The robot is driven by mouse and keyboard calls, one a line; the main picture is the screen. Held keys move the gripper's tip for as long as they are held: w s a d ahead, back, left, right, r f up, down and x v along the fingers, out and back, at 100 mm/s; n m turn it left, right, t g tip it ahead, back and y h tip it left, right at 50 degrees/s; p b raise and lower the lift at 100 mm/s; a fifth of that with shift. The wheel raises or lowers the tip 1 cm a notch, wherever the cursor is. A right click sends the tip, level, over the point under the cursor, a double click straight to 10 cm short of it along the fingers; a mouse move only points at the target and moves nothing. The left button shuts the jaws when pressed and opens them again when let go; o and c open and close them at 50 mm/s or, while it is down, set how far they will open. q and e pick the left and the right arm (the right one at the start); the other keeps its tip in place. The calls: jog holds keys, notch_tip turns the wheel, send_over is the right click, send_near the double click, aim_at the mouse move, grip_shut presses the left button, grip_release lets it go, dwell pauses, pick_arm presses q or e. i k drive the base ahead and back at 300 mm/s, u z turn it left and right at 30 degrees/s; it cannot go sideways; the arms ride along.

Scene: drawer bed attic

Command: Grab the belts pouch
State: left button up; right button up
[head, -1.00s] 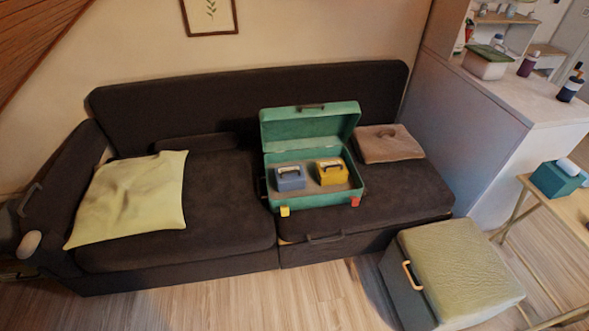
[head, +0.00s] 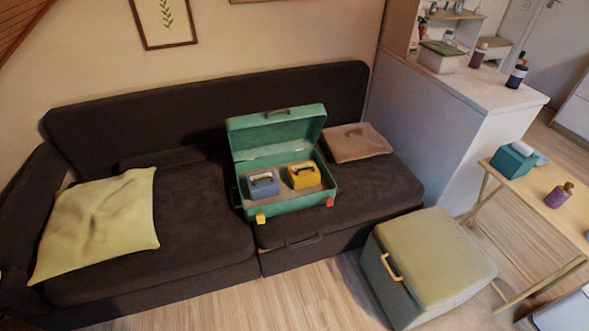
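No label reading belts can be made out. A flat brown pouch (head: 357,144) with a handle on top lies on the right end of the dark sofa, beside an open green case (head: 285,204). Inside the case stand a small blue box (head: 263,186) and a small yellow box (head: 304,178), each with a handle on top. The case's lid is up and leans back. I cannot tell which of these is the belts pouch. Neither of my grippers is in view.
A yellow-green cushion (head: 98,222) lies on the left of the dark sofa (head: 190,240). A padded storage stool (head: 433,258) with a handle stands before its right end. A wooden table (head: 525,196) holds a teal box (head: 512,160) and a purple bottle (head: 559,195).

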aim_at(302, 175)
jog(key=z, duration=0.2)
jog(key=i, duration=0.6)
jog(key=z, duration=0.5)
